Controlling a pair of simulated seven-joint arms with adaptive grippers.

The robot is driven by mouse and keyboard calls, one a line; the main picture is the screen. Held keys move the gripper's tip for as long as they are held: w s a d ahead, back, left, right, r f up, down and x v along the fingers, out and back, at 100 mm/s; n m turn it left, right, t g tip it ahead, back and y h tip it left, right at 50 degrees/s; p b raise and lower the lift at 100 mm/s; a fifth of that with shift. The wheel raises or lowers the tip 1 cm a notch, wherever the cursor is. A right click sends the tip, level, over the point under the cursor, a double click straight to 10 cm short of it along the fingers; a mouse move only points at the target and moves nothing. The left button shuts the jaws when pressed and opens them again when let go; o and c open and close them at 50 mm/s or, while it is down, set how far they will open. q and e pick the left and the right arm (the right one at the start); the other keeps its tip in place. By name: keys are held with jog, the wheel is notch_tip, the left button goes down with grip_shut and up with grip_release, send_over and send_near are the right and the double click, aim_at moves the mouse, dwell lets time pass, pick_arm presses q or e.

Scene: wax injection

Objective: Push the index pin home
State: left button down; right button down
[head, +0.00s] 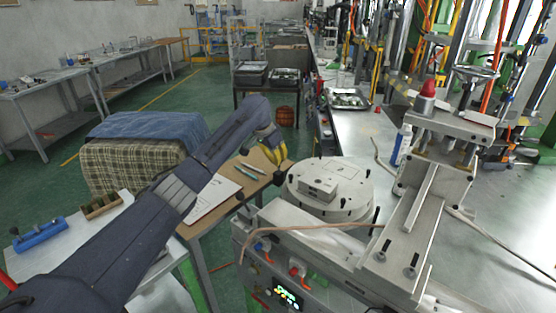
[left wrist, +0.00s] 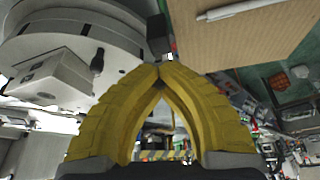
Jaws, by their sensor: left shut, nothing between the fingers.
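My left gripper (head: 277,156) has yellow fingers and reaches in from the left, beside the far-left edge of the round grey turntable (head: 330,207). In the left wrist view its fingertips (left wrist: 158,72) meet, with nothing between them. A dark block (left wrist: 158,34) stands at the turntable's rim just beyond the fingertips; it may be the index pin or its holder. I cannot tell how far in the pin is or whether the fingers touch it. A black knob (left wrist: 97,61) stands on the turntable near a grey block (left wrist: 52,82). My right gripper is not in view.
A wooden-topped table (head: 258,188) with paper and pens lies left of the turntable. The press with a red-capped post (head: 427,95) stands to the right. A copper-coloured hose (head: 300,228) crosses the machine front. A cloth-covered stack (head: 145,160) stands at left.

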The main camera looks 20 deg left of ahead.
pick_arm(q)
jog(key=shift+d+f, duration=0.1)
jog(key=shift+f, duration=0.75)
jog(key=c, duration=2.1)
grip_release()
jog(key=o, duration=0.4)
jog(key=shift+w+d+f, duration=0.1)
jog(key=shift+w, duration=0.05)
jog(key=o, duration=0.4)
jog(key=v, duration=1.2)
